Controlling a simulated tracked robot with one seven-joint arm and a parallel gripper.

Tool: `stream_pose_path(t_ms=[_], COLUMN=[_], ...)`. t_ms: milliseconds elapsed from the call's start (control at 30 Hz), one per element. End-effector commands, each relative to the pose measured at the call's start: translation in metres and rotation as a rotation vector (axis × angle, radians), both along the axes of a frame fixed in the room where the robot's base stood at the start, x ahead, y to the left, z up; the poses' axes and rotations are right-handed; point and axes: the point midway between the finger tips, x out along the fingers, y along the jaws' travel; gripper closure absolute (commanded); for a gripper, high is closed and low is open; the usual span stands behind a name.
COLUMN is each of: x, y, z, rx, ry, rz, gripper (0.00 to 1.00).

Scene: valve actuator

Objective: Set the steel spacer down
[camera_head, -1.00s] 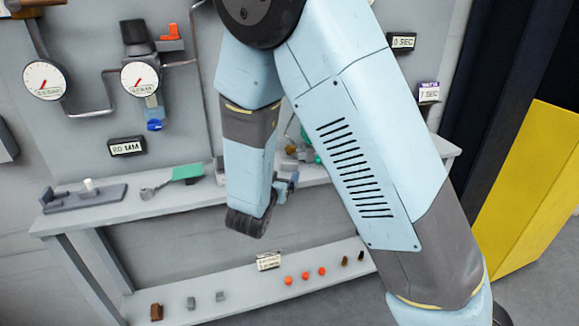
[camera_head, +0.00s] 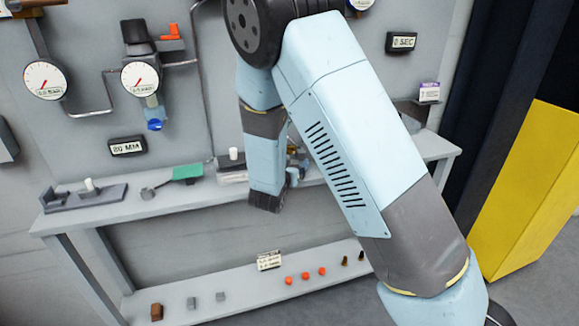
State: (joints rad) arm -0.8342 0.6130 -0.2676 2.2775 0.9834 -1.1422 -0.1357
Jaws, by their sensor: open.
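My gripper (camera_head: 298,171) shows only in part, past the right side of my wrist, just over the upper shelf; its jaws are open. My own arm hides most of it and the shelf behind it. I cannot make out the steel spacer for certain. A grey fixture with a white peg (camera_head: 233,166) stands on the upper shelf (camera_head: 140,210), left of my wrist. A second dark grey fixture with a white peg (camera_head: 88,193) lies at that shelf's left end.
A tool with a green part (camera_head: 187,172) lies between the fixtures. The lower shelf (camera_head: 240,285) holds a brown block (camera_head: 156,312), small grey blocks (camera_head: 191,302) and orange pieces (camera_head: 305,276). Gauges (camera_head: 140,78) and pipes stick out of the wall. A yellow panel (camera_head: 530,190) stands at the right.

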Motion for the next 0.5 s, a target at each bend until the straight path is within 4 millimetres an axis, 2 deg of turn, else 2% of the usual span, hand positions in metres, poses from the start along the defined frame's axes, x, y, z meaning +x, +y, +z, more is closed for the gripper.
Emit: stream_pose_path(t_ms=[200,500], x=[0.0016,0.0014], y=[-0.0001,-0.0004], z=[-0.0002,-0.0003], rx=[0.0,0.0], ry=[0.0,0.0], rz=[0.001,0.001], gripper=[0.08,0.35])
